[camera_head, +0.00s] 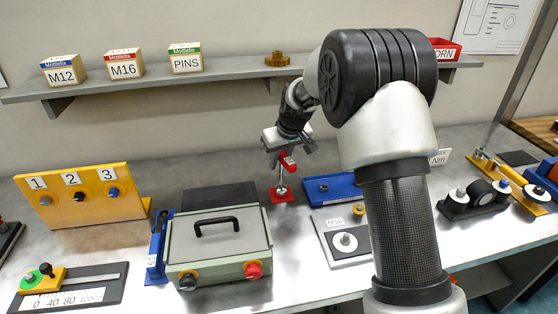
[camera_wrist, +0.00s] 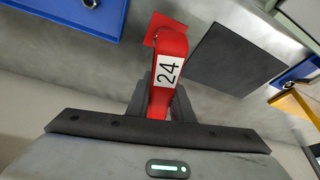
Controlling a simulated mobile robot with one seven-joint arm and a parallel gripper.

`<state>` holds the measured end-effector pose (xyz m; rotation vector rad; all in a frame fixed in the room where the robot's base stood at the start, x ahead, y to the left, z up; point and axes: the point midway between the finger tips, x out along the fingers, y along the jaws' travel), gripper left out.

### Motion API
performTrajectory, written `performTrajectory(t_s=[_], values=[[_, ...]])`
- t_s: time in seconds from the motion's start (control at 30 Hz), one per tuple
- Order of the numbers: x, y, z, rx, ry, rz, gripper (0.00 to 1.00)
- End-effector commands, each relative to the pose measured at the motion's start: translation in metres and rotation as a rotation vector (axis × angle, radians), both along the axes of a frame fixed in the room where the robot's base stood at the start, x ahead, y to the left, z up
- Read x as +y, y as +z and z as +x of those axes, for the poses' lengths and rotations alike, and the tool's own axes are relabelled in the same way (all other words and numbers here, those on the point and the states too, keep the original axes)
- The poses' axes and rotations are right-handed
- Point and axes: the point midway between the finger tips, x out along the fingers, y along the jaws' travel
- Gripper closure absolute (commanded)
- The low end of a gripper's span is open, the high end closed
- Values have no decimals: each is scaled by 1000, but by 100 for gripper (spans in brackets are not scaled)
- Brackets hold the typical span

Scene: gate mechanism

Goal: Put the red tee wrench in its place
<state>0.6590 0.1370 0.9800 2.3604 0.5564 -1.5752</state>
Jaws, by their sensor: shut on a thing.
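The red tee wrench (camera_head: 288,163) is in my gripper (camera_head: 284,152), above the back middle of the bench. Its red handle, marked 24, fills the middle of the wrist view (camera_wrist: 167,72), between the two dark fingers of my gripper (camera_wrist: 160,102). In the head view a metal shaft hangs roughly upright below the handle, over a red square base (camera_head: 282,196). A corner of red also shows beyond the handle in the wrist view (camera_wrist: 158,25). I cannot tell whether the shaft's lower end touches or enters the base.
A green-grey box with a black handle (camera_head: 220,247) stands in front left of the base. A blue tray (camera_head: 331,189) lies close to its right, with a grey M16 plate (camera_head: 327,224) in front. A shelf (camera_head: 230,78) runs along the wall behind.

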Motion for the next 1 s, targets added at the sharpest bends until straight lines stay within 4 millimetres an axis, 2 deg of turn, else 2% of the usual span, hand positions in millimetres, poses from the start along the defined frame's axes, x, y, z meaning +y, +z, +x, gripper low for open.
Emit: performTrajectory(t_s=[0.57,0.6,0.7,1.0], values=[[1,-1,1,-3,0,1,100],[1,-1,1,-3,0,1,75],[1,-2,1,-2,0,1,58],[0,-2,0,0,0,1,58]])
